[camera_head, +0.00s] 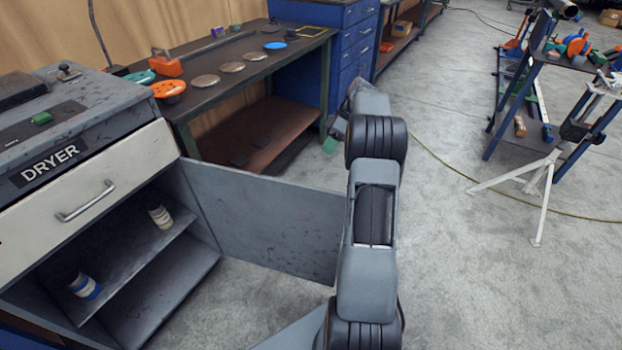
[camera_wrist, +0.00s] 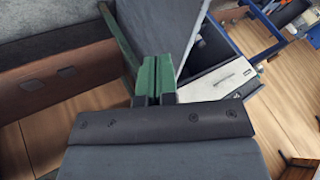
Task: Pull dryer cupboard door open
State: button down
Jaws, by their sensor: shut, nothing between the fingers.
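The dryer cupboard (camera_head: 12,240) stands at the left in the head view, with a white drawer front (camera_head: 85,190) above its opening. Its grey door (camera_head: 265,222) stands wide open, swung out toward the right, and the inside shows. The door's right end is hidden behind my arm. My gripper (camera_wrist: 154,78) is shut and empty, its green fingers together in the wrist view. In that view the door (camera_wrist: 160,28) lies just beyond the fingertips; I cannot tell whether they touch it. In the head view my gripper (camera_head: 332,142) is mostly hidden by my wrist, beyond the door.
Two small containers (camera_head: 160,216) (camera_head: 85,286) stand inside the cupboard. A workbench (camera_head: 245,45) with discs on top and a low brown shelf (camera_head: 245,135) is behind the door. A blue drawer cabinet (camera_head: 345,50) stands beyond. White stand legs (camera_head: 540,200) are at right; floor between is clear.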

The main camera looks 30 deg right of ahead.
jog(key=s+a+f+b, duration=0.3)
jog(key=a+f, duration=0.5)
jog(key=shift+a, duration=0.3)
jog(key=shift+s, duration=0.1)
